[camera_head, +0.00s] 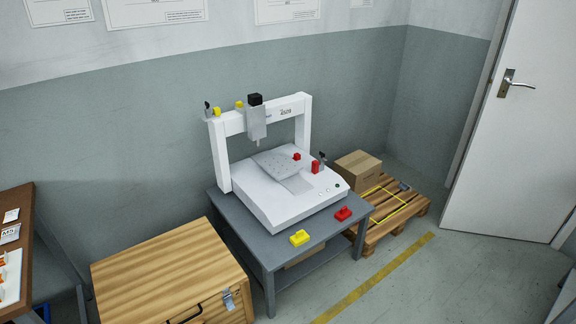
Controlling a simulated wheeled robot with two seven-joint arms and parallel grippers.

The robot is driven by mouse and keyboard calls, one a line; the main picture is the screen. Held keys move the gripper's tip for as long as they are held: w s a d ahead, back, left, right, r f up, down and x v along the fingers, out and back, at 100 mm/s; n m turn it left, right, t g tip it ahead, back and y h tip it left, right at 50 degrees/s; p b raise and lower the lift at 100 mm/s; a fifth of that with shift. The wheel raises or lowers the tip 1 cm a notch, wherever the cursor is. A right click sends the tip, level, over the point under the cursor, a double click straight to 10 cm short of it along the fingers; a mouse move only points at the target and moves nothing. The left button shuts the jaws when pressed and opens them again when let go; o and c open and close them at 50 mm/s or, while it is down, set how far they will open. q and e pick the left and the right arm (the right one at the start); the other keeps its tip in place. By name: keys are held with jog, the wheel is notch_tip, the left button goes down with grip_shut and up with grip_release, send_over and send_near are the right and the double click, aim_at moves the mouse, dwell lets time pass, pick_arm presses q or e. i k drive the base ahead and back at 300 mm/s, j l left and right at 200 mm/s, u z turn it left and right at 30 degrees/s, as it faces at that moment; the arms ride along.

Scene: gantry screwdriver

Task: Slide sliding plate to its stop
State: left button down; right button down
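A white gantry screwdriver machine (262,203) stands on a grey table. Its screwdriver head (257,122) hangs from the cross beam, above the bed. A grey sliding plate (277,163) lies on the white bed under the gantry, with a lighter strip (297,184) at its front edge. Small red parts (297,156) sit at the plate's right edge and on the bed's right side (315,167). Whether the plate touches a stop cannot be told at this size. Neither of my grippers is in view.
The grey table (275,254) carries a yellow block (299,238) and a red block (343,214) at its front edge. A wooden crate (165,266) stands at left, a pallet (400,222) with a cardboard box (357,168) at right. Floor at front right is clear.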

aim_at(280, 167)
jog(key=u, duration=0.3)
jog(key=i+l+u, duration=0.3)
jog(key=l+u, duration=0.3)
jog(key=i+l+u, duration=0.1)
jog(key=l, duration=0.25)
jog(key=i+l, duration=0.25)
jog(key=l, duration=0.15)
jog(key=i+l+u, duration=0.15)
jog(key=l, duration=0.25)
jog(key=i+l+u, duration=0.1)
jog(key=l, duration=0.3)
jog(key=i+l, duration=0.1)
jog(key=l, duration=0.2)
jog(key=i+l, duration=0.1)
jog(key=l, duration=0.15)
jog(key=i+l, duration=0.15)
jog(key=l, duration=0.15)
